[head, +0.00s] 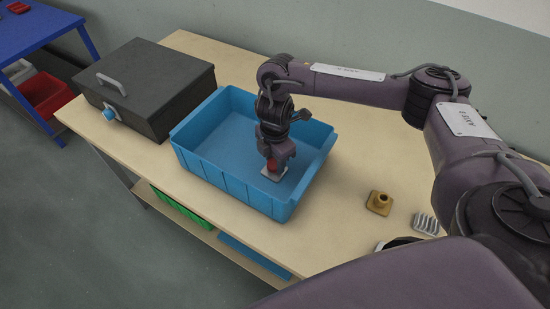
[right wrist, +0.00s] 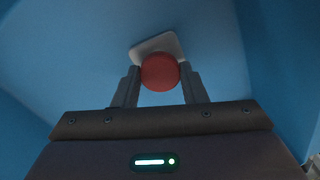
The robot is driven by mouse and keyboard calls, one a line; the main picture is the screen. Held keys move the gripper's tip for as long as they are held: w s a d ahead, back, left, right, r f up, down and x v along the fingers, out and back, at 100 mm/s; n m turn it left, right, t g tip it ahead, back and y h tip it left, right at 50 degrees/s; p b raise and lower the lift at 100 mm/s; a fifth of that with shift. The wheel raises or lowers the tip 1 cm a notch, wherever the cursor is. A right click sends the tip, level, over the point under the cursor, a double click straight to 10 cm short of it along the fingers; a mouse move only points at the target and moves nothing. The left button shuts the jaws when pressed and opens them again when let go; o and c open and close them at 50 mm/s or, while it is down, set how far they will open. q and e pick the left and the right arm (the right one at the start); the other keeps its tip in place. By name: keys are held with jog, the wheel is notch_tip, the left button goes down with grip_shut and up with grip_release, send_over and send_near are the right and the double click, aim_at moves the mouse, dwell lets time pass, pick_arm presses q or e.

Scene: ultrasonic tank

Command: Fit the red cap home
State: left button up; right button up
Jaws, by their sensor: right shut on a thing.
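The red cap (head: 273,164) is inside the blue bin, low over a small white plate-like part (head: 270,175). In the right wrist view the round red cap (right wrist: 160,71) sits between the two fingers, in front of the white part (right wrist: 154,44). My right gripper (head: 276,161) points down into the bin and is shut on the red cap. Whether the cap is seated on the white part or only close to it, I cannot tell. The gripper hides part of the cap in the head view. My left gripper is not in view.
The blue bin (head: 190,160) stands on the wooden table (head: 335,235), its walls around my right gripper. A dark grey box (head: 150,75) with a handle is at the left. A brass-coloured part (head: 379,202) and a ribbed grey part (head: 427,223) lie at the right.

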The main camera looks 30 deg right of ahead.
jog(key=shift+f, duration=0.1)
jog(key=o, duration=1)
jog(key=shift+r+p, duration=1.05)
jog(key=shift+r, duration=2.9)
jog(key=shift+r, duration=0.1)
